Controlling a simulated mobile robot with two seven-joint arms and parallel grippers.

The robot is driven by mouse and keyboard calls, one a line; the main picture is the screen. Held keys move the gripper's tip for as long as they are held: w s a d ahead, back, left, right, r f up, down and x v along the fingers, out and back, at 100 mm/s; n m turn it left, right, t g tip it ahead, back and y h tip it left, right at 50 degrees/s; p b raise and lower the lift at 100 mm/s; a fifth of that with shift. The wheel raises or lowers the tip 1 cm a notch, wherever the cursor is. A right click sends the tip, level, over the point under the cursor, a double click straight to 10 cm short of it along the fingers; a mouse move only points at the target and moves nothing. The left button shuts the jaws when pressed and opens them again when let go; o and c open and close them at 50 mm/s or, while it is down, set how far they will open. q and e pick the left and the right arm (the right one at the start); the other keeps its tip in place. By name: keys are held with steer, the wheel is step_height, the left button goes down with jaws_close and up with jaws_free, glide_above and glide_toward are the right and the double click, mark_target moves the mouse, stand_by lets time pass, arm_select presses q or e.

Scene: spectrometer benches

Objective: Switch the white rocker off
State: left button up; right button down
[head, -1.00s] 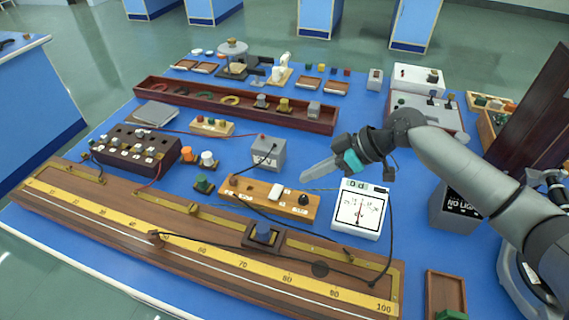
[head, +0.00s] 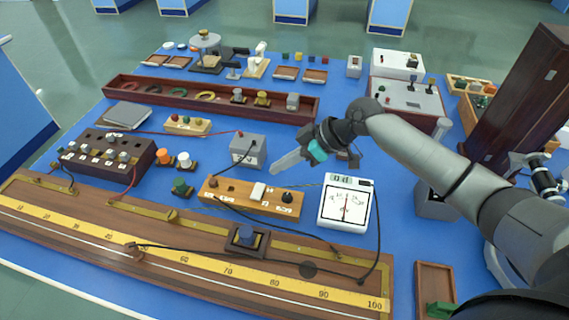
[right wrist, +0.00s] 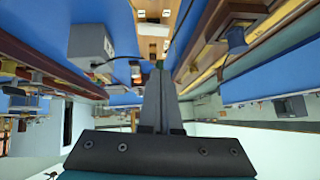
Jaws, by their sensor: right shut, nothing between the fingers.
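The white rocker (head: 258,191) sits on a long wooden block (head: 228,196) beside a black knob (head: 287,198). Its tilt is too small to tell. My right gripper (head: 275,168) is shut and empty, its fingers pointing left and down. In the head view its tip appears just above and slightly right of the rocker, apart from it. In the right wrist view the shut fingers (right wrist: 158,70) point up toward the wooden block (right wrist: 153,29), which carries pale parts. My left gripper is not in view.
A white meter (head: 346,202) stands right of the block and a grey box (head: 248,151) behind it. A long wooden bench with a yellow scale (head: 225,271) lies in front. Black cables run over the block and bench. A green knob (head: 181,187) stands at the left.

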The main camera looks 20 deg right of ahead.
glide_above(254, 194)
steer(key=d, duration=0.3)
steer(key=f, duration=0.4)
steer(key=shift+s+a+f+b, duration=0.1)
steer(key=shift+s+a+b, duration=0.15)
steer(key=shift+s+b, duration=0.05)
steer(key=f, duration=0.3)
steer(key=shift+s+a+f, duration=0.15)
steer(key=shift+a+f, duration=0.05)
steer(key=shift+f, duration=0.4)
steer(key=shift+s+a+f+t, duration=0.1)
steer(key=shift+s+f+t, duration=0.1)
steer(key=shift+f+t, duration=0.1)
steer(key=shift+w+b, duration=0.1)
steer(key=shift+b, duration=0.2)
